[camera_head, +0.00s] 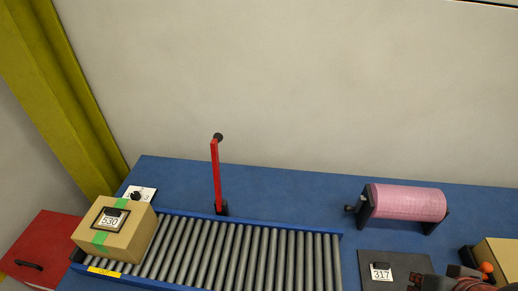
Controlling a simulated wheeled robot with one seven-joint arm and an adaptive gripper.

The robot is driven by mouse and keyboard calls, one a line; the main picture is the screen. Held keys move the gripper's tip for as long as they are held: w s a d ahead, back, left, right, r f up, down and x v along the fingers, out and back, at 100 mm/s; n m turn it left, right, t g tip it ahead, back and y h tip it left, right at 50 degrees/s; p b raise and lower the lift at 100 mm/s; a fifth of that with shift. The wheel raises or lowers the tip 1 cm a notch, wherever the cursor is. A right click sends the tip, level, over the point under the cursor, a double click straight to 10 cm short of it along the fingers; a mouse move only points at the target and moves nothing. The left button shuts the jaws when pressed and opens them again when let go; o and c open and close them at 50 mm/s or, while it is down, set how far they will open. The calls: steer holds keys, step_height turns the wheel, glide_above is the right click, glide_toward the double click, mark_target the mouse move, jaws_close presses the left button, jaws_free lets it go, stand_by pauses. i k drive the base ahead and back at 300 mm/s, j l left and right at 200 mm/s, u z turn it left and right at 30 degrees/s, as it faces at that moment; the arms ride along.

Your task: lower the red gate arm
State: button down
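The red gate arm (216,176) stands nearly upright at the far side of the roller conveyor (240,254). It has a dark round knob (218,137) at its top and a small dark mount (221,208) at its foot.
A cardboard box (117,230) labelled 530 sits on the conveyor's left end. A pink roll (406,202) on a dark stand is at the right. A dark plate (376,263) with label 317 lies before it. The blue table (285,195) is clear between gate and roll.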

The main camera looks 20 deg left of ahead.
mark_target(218, 138)
steer(key=u, duration=1.65)
steer(key=i+j, duration=0.15)
steer(key=j, duration=0.25)
